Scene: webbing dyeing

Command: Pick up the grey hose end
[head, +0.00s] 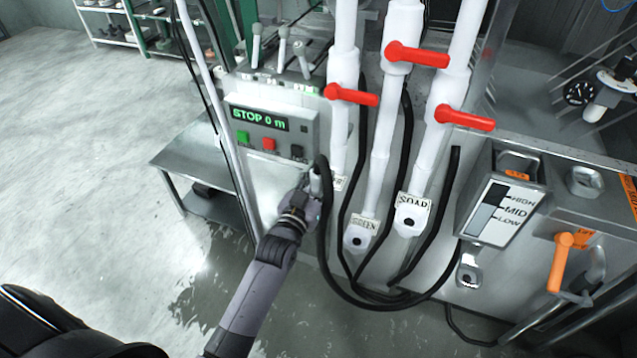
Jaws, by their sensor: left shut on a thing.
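My left gripper (307,192) is at the front of the machine, below the control box, and is shut on the grey hose end (316,180). The fingers hide most of that end. A black hose (325,245) bends over at the grip and hangs down from it in a loop toward the lower right. My right gripper is not in view.
White pipes with red lever handles (417,54) stand right of the grip, with GREEN (363,232) and SOAR-like (413,203) labels. The control box (270,128) reads STOP 0 m. A level gauge (500,205) and orange valve handle (561,262) are right. A low metal table (185,158) stands left.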

